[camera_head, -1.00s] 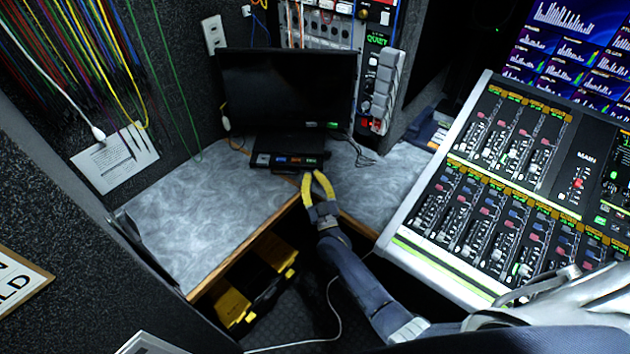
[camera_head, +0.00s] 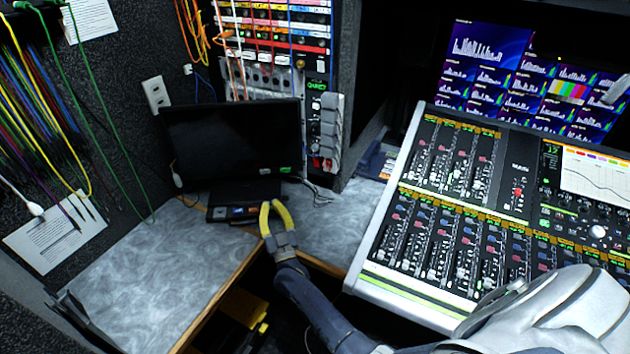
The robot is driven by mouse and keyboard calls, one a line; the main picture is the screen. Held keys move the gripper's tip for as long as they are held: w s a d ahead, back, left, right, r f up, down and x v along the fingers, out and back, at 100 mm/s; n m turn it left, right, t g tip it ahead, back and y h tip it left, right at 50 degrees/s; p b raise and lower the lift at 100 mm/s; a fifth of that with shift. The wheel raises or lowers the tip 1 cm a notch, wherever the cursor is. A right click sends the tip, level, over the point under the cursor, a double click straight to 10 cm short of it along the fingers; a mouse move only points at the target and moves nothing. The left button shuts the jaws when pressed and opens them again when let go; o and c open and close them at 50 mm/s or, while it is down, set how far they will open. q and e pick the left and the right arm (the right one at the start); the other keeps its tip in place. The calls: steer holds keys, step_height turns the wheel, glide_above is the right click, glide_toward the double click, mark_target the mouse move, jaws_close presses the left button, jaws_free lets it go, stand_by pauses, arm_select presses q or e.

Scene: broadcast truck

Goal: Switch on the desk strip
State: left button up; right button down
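A low black box with a row of small coloured, partly lit labels (camera_head: 236,213) lies on the grey desk below the dark monitor; it looks like the desk strip, but I cannot read its labels or see its switch state. My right gripper (camera_head: 271,204), with yellow fingers, is at the box's right end, its fingertips apart and nothing seen between them. It overlaps that end in the picture; I cannot tell whether it touches.
The monitor (camera_head: 232,144) stands behind the box. A large mixing console (camera_head: 440,283) fills the right side. A rack with cables (camera_head: 270,40) stands at the back. The grey desk top (camera_head: 150,265) is clear at left. A yellow and black case (camera_head: 243,310) sits below the desk.

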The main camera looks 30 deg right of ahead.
mark_target(333, 161)
steer(key=w+d+r+m+g+h, duration=0.1)
steer(key=d+r+m+g+h, duration=0.1)
steer(key=d+m+h, duration=0.4)
steer(key=w+d+r+m+g+h, duration=0.1)
steer(key=r+m+g+h, duration=0.2)
steer(key=m, duration=0.6)
steer(key=s+d+f+m+g+h, duration=0.3)
steer(key=d+f+m+g+h, duration=0.1)
steer(key=m, duration=0.8)
steer(key=shift+s+d+f+m+g, duration=0.2)
steer(key=shift+d+f+m+g, duration=0.2)
steer(key=shift+d+f+g, duration=0.7)
steer(key=shift+d+r+g, duration=0.25)
steer(key=shift+r+g, duration=0.1)
steer(key=shift+g, duration=0.05)
steer(key=x, duration=1.4)
steer(key=shift+a+r, duration=0.1)
steer(key=shift+a, duration=0.1)
